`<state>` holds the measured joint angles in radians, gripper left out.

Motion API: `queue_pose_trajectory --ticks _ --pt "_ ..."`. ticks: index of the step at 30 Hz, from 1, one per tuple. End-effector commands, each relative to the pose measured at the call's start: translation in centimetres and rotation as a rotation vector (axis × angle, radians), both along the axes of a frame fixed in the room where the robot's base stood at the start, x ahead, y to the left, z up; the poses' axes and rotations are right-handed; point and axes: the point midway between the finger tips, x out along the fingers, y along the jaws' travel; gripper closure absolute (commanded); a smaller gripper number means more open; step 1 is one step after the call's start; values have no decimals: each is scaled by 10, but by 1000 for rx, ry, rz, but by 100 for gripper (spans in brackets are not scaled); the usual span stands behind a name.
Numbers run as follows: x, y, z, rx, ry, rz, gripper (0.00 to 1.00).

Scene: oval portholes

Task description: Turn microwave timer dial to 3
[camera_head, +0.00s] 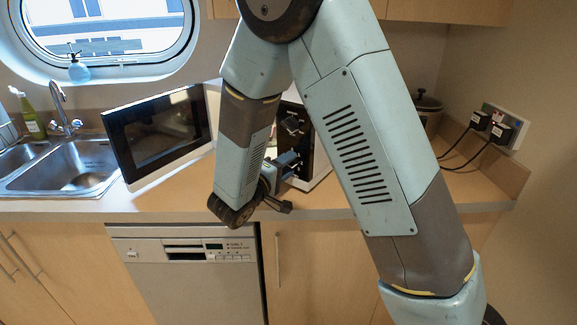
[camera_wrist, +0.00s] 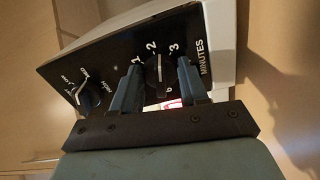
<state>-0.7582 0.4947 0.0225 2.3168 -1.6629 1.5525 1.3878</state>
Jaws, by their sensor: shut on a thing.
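The microwave's black control panel (camera_head: 296,118) faces me behind my forearm. In the wrist view, the timer dial (camera_wrist: 158,70) sits between the two fingers of my gripper (camera_wrist: 160,78), which is shut on it. A pale line on the dial seems to point near the 2, but the exact setting is hard to read. The power dial (camera_wrist: 91,98) is to the left, clear of the fingers. In the head view my gripper (camera_head: 288,162) reaches the lower panel, and the timer dial is hidden.
The microwave door (camera_head: 158,135) stands open to the left, over the counter (camera_head: 180,190). A sink (camera_head: 75,165) is further left. A dishwasher (camera_head: 190,270) is below the counter. Plugs with cables (camera_head: 490,128) and a pot (camera_head: 428,103) are at the right.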

Motion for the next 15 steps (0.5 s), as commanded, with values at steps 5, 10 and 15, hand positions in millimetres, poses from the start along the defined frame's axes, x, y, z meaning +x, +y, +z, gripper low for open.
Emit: queue_pose_trajectory --ticks 5,10,15 --pt "-1 1 -4 128 -98 2 87" --pt "0 1 -5 245 -195 3 87" --pt "0 2 -5 344 -278 4 87"
